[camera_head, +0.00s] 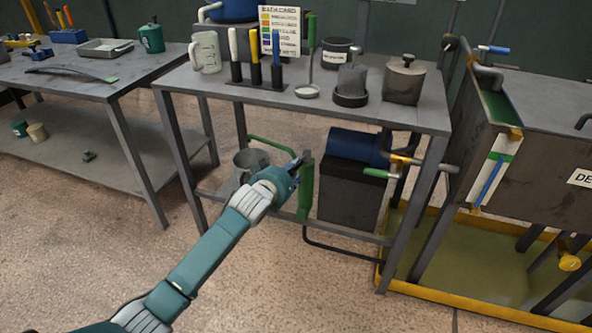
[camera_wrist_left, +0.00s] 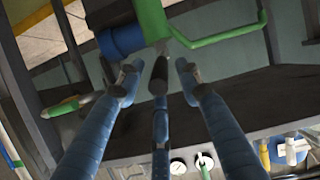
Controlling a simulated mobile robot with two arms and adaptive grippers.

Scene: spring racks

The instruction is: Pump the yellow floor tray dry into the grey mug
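The yellow floor tray (camera_head: 455,303) lies on the floor at the right under the dark tank, with murky liquid in it. My left gripper (camera_head: 300,165) is at the green part. My right gripper is not in view.
A green-gripped lever (camera_head: 397,175) sticks out near the right bench leg. The tank (camera_head: 540,150) stands at the right. Floor in front is clear.

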